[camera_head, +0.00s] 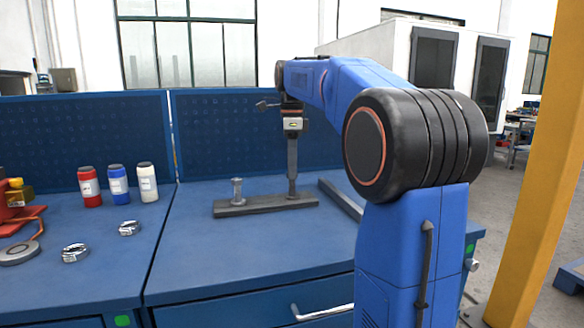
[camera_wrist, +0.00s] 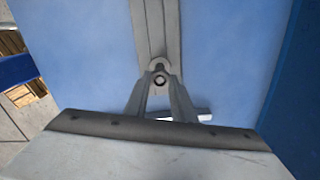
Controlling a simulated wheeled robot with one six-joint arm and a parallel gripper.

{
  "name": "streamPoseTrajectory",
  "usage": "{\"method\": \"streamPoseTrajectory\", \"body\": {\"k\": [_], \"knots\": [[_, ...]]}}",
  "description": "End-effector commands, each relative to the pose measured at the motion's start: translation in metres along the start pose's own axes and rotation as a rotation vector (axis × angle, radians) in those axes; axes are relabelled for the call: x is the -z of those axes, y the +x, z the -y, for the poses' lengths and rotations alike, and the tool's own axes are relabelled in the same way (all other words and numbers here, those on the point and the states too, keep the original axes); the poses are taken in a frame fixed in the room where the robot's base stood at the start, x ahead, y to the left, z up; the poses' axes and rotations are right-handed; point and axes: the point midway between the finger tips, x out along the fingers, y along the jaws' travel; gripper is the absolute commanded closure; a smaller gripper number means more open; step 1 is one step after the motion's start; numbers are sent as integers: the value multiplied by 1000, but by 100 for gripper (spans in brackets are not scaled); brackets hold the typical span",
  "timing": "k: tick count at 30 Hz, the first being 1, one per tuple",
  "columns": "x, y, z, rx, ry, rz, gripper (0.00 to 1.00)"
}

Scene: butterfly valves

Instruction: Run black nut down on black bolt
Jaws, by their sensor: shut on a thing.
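My gripper (camera_head: 292,191) points straight down at the right end of a long dark grey bar on the bench. In the wrist view its two fingers (camera_wrist: 160,82) converge and are shut on a small dark grey nut (camera_wrist: 158,65). The round end of a bolt (camera_wrist: 160,79) shows at the nut, between the fingertips. The nut appears to be around the bolt, but how far down it sits cannot be told. In the head view the fingers hide this nut and bolt.
A second grey bar (camera_head: 341,198) lies to the right. Red, blue and white bottles (camera_head: 147,182) and metal rings (camera_head: 75,253) stand left. The bench front is clear.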

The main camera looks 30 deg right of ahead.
Motion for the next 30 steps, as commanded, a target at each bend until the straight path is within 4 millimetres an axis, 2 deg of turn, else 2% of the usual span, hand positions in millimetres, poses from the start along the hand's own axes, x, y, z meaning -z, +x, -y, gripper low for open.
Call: {"method": "streamPoseTrajectory", "body": {"k": [18, 27, 28, 29, 30], "knots": [[0, -1, 0, 1, 597, 1, 100], [0, -1, 0, 1, 633, 1, 100], [0, -1, 0, 1, 633, 1, 75], [0, -1, 0, 1, 633, 1, 68], [0, -1, 0, 1, 633, 1, 68]]}}
